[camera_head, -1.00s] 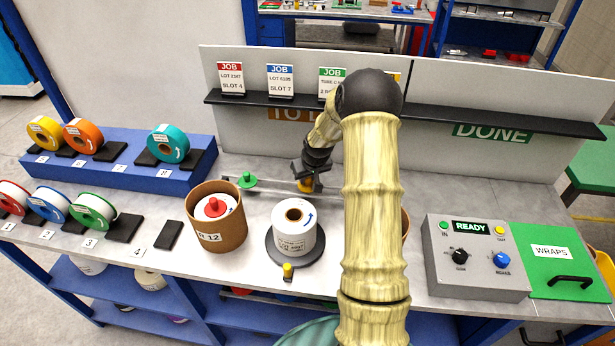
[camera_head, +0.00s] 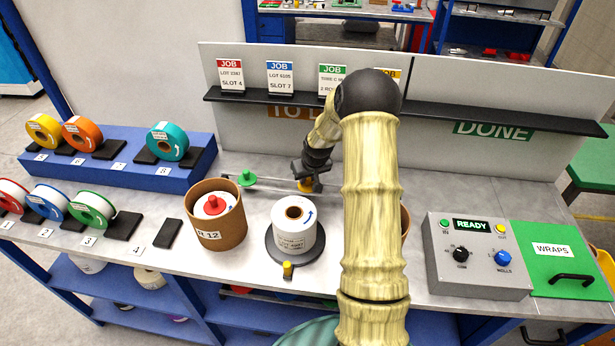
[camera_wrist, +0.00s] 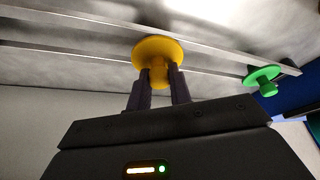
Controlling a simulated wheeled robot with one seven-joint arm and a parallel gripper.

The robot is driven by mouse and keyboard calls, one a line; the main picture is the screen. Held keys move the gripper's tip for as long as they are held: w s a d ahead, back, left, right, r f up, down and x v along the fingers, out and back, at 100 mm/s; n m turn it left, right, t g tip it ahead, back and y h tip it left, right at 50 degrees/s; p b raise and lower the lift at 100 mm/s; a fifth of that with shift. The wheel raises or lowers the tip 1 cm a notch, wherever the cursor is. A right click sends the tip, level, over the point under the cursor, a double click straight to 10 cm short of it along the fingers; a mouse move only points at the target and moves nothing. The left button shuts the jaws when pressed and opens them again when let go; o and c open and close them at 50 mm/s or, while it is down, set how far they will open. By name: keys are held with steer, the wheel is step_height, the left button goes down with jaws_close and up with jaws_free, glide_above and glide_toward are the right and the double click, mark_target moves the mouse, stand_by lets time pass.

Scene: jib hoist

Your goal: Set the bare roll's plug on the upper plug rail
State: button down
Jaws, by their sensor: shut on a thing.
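My gripper (camera_wrist: 158,92) is shut on the knob of a yellow plug (camera_wrist: 158,48). In the head view the yellow plug (camera_head: 306,186) shows just under my gripper (camera_head: 310,172), at the rear of the bench. The plug's disc is at the pale plug rail (camera_wrist: 60,31) in the wrist view; I cannot tell whether it rests on it. A green plug (camera_head: 246,178) sits at the rail's left end and also shows in the wrist view (camera_wrist: 263,80). The bare white roll (camera_head: 294,228) stands upright on a dark round base, its core hole open.
A brown tub (camera_head: 217,238) holds a roll with a red plug (camera_head: 210,205). My arm hides another brown container at right. A grey control box (camera_head: 475,258) and green WRAPS panel (camera_head: 550,262) stand at right. Coloured tape rolls fill the left. A black shelf (camera_head: 470,118) runs above.

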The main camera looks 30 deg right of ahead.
stand_by(0.3)
steer(key=c, duration=1.2)
jaws_free()
steer(key=shift+f, duration=0.1)
steer(key=shift+w, duration=0.1)
steer(key=shift+s+d+r, duration=0.2)
steer(key=shift+r, duration=0.05)
steer(key=b+v, duration=0.1)
steer(key=v, duration=0.7)
steer(key=b+v, duration=0.1)
steer(key=v, duration=0.7)
steer(key=shift+a+r, duration=0.25)
steer(key=shift+r, duration=0.2)
steer(key=shift+w, duration=0.1)
